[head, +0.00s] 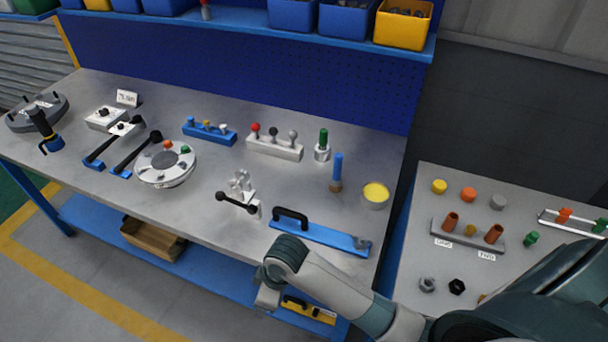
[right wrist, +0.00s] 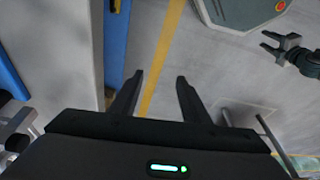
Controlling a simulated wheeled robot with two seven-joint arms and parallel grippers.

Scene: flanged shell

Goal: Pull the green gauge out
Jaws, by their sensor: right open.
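A green gauge (head: 323,137) stands upright in a small white holder (head: 321,154) towards the back right of the bench. Another green piece (head: 185,149) sits on the round white flanged shell (head: 165,165), beside an orange one (head: 168,144). My right arm reaches in from the lower right over the bench's front edge, well short of the holder; its fingers cannot be made out in the head view. In the right wrist view my right gripper (right wrist: 160,85) is open and empty above the floor. A small dark gripper, apparently my left one (right wrist: 270,43), shows there at the right edge.
A blue-handled piece (head: 337,170) and a yellow-topped cup (head: 375,194) stand right of the holder. A blue bar with a black handle (head: 320,237) and a toggle clamp (head: 240,198) lie in front. The side table (head: 410,270) holds plugs and nuts.

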